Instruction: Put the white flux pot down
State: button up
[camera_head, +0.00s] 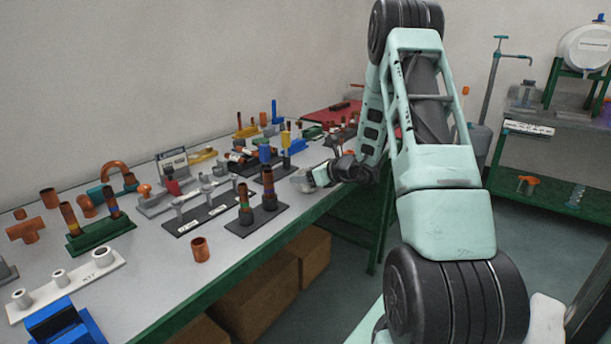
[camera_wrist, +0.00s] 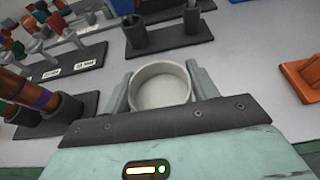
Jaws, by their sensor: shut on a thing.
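The white flux pot (camera_wrist: 160,87) shows in the wrist view as a round, open, pale pot seen from above. My gripper (camera_wrist: 158,84) is shut on it, with one grey finger on each side of the pot. In the head view my gripper (camera_head: 310,181) is at the front edge of the workbench (camera_head: 160,285), and the pot is too small there to make out clearly. The bench top lies below the pot in the wrist view. I cannot tell whether the pot's base touches it.
A black base with two dark sockets (camera_wrist: 168,36) stands just beyond the pot. A stand with copper-coloured tubes (camera_wrist: 30,95) is close on the left. An orange part (camera_wrist: 304,75) lies at the right. Bare grey bench lies between the pot and the orange part.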

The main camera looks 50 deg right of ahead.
jog(key=shift+f, duration=0.15)
jog(key=o, duration=1.1)
jog(key=shift+c, duration=0.2)
jog(key=shift+s+r, duration=0.15)
jog(key=shift+r, duration=0.15)
jog(key=v, duration=1.1)
jog(key=shift+s+r, duration=0.15)
jog(key=shift+s, duration=0.15)
jog(key=shift+d, duration=0.1)
